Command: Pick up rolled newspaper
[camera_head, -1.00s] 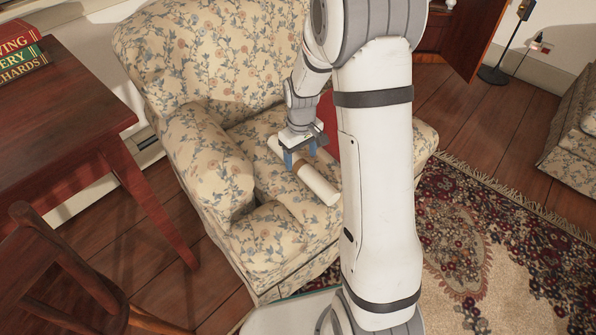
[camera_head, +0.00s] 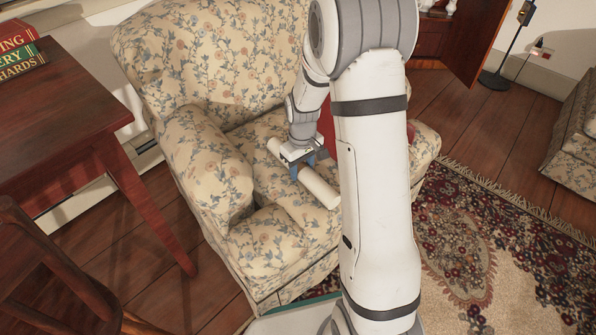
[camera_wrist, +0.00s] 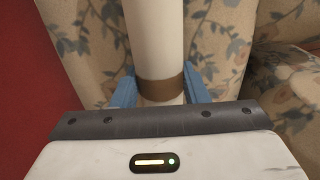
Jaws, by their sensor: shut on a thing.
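The rolled newspaper (camera_head: 319,187) is a white roll lying diagonally over the seat of the floral armchair (camera_head: 262,262). In the wrist view the roll (camera_wrist: 155,38) runs up from the gripper and has a brown band (camera_wrist: 160,86) around it. My gripper (camera_head: 302,168) points down and is shut on the roll near its middle, with a blue finger on each side. In the wrist view the blue fingers of my gripper (camera_wrist: 160,92) flank the roll at the band. I cannot tell whether the roll still touches the seat.
A red cushion (camera_head: 327,128) is beside the gripper, partly behind my arm. The chair's left armrest (camera_head: 208,165) rises near the roll. A dark red table (camera_head: 60,100) with books (camera_head: 18,52) stands left. A patterned rug (camera_head: 490,260) covers the floor at right.

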